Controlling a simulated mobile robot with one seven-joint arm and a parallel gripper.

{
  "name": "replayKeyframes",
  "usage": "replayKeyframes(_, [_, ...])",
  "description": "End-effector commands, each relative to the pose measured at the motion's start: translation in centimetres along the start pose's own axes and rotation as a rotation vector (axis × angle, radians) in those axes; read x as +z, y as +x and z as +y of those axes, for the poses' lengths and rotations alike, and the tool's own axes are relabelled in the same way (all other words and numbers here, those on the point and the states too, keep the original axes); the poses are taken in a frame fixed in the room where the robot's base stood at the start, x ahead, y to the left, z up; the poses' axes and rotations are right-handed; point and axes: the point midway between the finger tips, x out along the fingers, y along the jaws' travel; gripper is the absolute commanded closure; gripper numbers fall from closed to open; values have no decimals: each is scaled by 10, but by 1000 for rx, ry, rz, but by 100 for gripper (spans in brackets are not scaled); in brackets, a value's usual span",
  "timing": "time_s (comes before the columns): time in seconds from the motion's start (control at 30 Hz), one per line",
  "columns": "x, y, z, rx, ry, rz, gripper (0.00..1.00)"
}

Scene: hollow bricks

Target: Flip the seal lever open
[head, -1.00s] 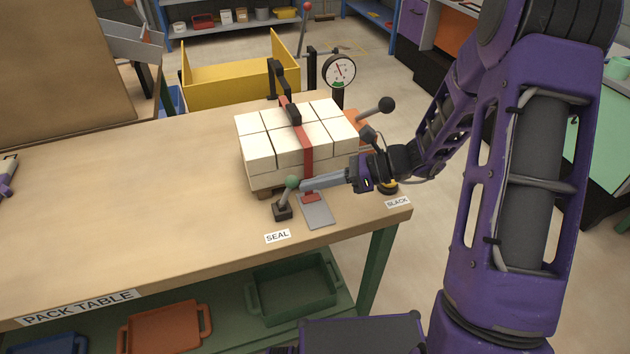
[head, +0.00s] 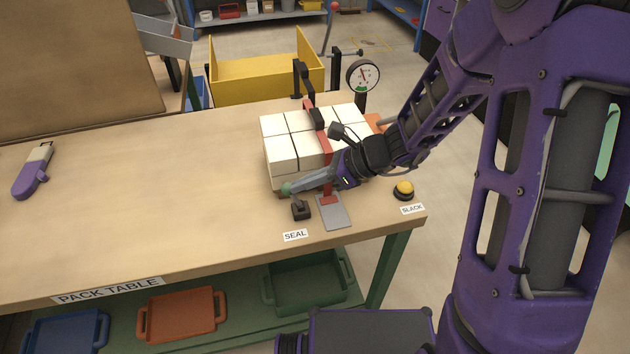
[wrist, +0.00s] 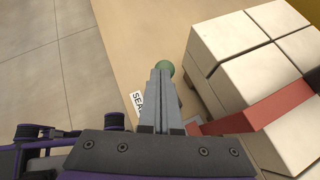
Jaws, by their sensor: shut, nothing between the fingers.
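The seal lever has a black base (head: 300,209) on the pack table, behind the SEAL label (head: 295,235). Its green knob (head: 287,189) leans to the left of the base in the head view. My gripper (head: 296,188) is shut and empty, its fingertips right at the knob, on its right side. In the wrist view the knob (wrist: 165,66) shows just beyond the closed fingertips (wrist: 161,76). They look in contact, but the exact touch is hidden. The lever's stem is mostly hidden in the wrist view.
A stack of white bricks (head: 284,135) with a red strap (head: 327,150) stands just behind my gripper. A grey plate (head: 333,213) lies right of the lever. A yellow button (head: 404,188) is near the SLACK label (head: 412,209). The table's left part is mostly clear.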

Motion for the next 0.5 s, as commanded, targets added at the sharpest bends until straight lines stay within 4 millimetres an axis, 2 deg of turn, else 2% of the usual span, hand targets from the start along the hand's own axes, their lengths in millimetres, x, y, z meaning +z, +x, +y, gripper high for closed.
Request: replayKeyframes(0.5, [12, 27, 15, 0, 1, 0, 100])
